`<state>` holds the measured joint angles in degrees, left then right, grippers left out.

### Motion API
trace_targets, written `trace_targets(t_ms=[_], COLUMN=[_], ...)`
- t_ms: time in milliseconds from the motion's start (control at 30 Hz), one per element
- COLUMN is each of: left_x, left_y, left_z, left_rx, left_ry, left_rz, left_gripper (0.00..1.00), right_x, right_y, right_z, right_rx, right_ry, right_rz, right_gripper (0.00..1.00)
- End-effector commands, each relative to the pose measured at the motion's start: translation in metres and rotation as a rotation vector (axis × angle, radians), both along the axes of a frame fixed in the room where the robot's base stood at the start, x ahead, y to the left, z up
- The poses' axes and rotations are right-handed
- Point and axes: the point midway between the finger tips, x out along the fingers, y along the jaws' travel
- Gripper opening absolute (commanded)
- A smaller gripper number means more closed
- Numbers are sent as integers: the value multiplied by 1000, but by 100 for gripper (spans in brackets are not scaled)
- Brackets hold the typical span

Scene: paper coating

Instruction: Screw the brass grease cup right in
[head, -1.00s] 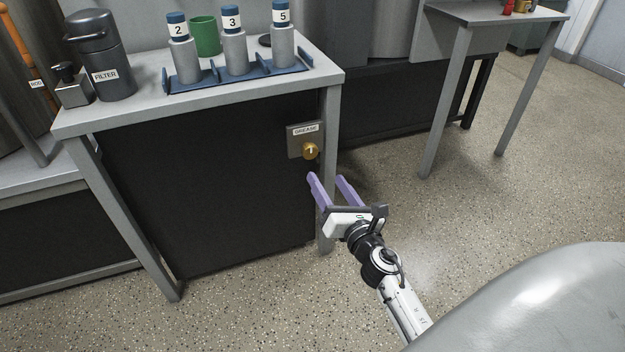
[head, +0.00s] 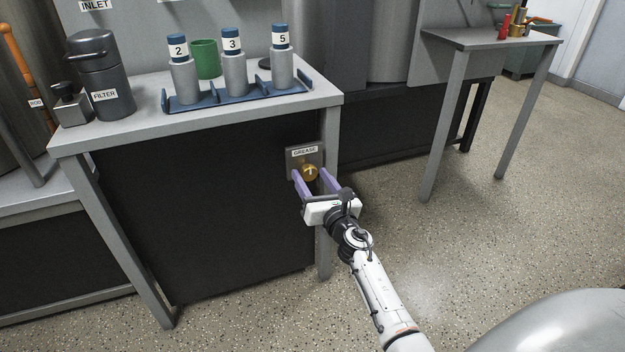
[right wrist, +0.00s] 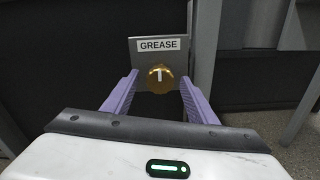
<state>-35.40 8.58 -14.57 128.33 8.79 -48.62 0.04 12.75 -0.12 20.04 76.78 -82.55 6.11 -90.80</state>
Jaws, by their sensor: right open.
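The brass grease cup (head: 310,172) sits on a grey plate labelled GREASE (head: 304,152), on the dark front panel of the bench near its right leg. It also shows in the right wrist view (right wrist: 160,78), round and gold with a pale mark on its face. My right gripper (head: 310,177) is open, with its purple fingers pointing at the plate. In the right wrist view the fingers (right wrist: 160,92) lie to the left and right of the cup's lower part, with gaps showing. I cannot tell whether the fingertips reach the cup's depth. My left gripper is not in view.
On the bench top (head: 135,125) stand a dark filter canister (head: 105,75), a green cup (head: 206,58) and a blue rack (head: 190,104) with numbered bottles. The bench's right leg (head: 329,230) is close beside my right gripper. Open floor (head: 470,240) lies to the right.

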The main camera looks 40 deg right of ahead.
Motion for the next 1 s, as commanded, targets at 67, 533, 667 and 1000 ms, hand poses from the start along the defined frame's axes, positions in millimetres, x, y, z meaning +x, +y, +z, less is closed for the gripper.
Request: trace_targets(t_ms=[67,533,667,1000], left_x=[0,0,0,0], left_y=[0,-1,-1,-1], left_z=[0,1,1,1], left_rx=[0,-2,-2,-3], left_ry=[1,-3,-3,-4], left_rz=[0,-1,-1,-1], left_gripper=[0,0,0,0], right_x=[0,-1,-1,-1], right_y=[0,0,0,0], right_z=[0,0,-1,-1], right_rx=[0,3,21,196], right_ry=[0,0,-4,-45], right_rz=[0,-1,-1,0], right_gripper=[52,11,11,11])
